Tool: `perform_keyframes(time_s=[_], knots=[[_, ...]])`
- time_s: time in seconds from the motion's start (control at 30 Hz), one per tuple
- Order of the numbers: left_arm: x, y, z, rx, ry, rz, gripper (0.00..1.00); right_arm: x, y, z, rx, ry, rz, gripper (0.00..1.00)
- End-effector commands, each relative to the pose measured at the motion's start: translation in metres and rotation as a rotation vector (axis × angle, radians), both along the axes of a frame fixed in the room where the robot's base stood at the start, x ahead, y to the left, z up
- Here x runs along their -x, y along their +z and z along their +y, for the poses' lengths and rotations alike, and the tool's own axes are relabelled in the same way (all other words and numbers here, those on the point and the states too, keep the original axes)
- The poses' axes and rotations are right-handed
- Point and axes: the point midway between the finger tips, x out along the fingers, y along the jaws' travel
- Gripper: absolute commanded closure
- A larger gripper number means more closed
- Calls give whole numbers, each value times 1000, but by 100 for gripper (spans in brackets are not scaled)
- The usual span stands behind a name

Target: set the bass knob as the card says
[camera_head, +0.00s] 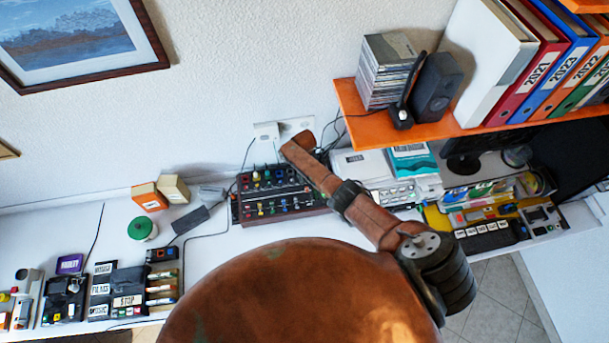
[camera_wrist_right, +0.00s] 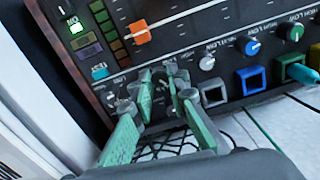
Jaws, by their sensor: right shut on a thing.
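The mixer (camera_head: 275,195), a dark box with rows of coloured knobs, stands against the wall on the white desk. In the right wrist view, its panel (camera_wrist_right: 185,50) is close up. My right gripper (camera_wrist_right: 164,90) has its green-padded fingers closed around a small knob at the panel's near edge; the fingers mostly hide it and I cannot read its label. A white knob (camera_wrist_right: 207,63), a blue knob (camera_wrist_right: 252,47) and a green knob (camera_wrist_right: 295,32) sit to its right, by HI/LOW marks. No card with a readable bass setting shows. My left gripper is not in view.
An orange shelf (camera_head: 450,128) with binders overhangs at right. A green round tin (camera_head: 142,229) stands left of the mixer.

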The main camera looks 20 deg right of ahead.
Motion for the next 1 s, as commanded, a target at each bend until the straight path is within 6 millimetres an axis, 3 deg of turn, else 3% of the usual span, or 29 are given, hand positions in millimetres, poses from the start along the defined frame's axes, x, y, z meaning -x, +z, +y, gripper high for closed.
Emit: perform_keyframes(time_s=[0.5, 1.0], knots=[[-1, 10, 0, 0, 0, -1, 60, 2, 0, 1, 1, -423, 4, 100], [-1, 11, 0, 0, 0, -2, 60, 2, 0, 0, 2, -569, 4, 100]])
